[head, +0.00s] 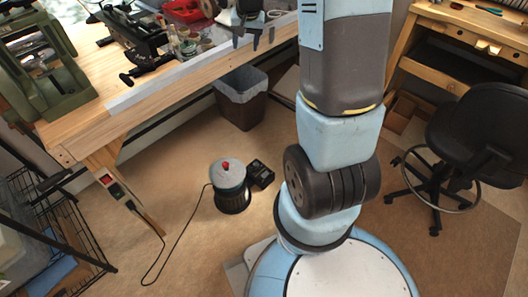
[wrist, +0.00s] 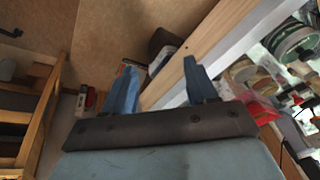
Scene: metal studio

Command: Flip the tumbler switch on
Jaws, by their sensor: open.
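A dark, round machine with a grey top and a red knob, seemingly the tumbler (head: 230,187), stands on the floor in the head view. A small black box (head: 261,173) sits beside it. A switch box (head: 110,183) with red and green parts is on the workbench leg at the left. A black cord runs from near this box across the floor to the machine. The switch position is too small to tell. My gripper (head: 254,40) is open and empty at the workbench's front edge, well above and away from the switch box. The wrist view shows its two spread fingers (wrist: 160,86).
The wooden workbench (head: 165,108) carries a green machine (head: 45,70), a black vise-like tool (head: 130,35), a red bin (head: 185,12) and jars. A waste bin (head: 241,98) stands beneath it. A wire rack (head: 60,235) is at the left, a black chair (head: 480,135) at the right.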

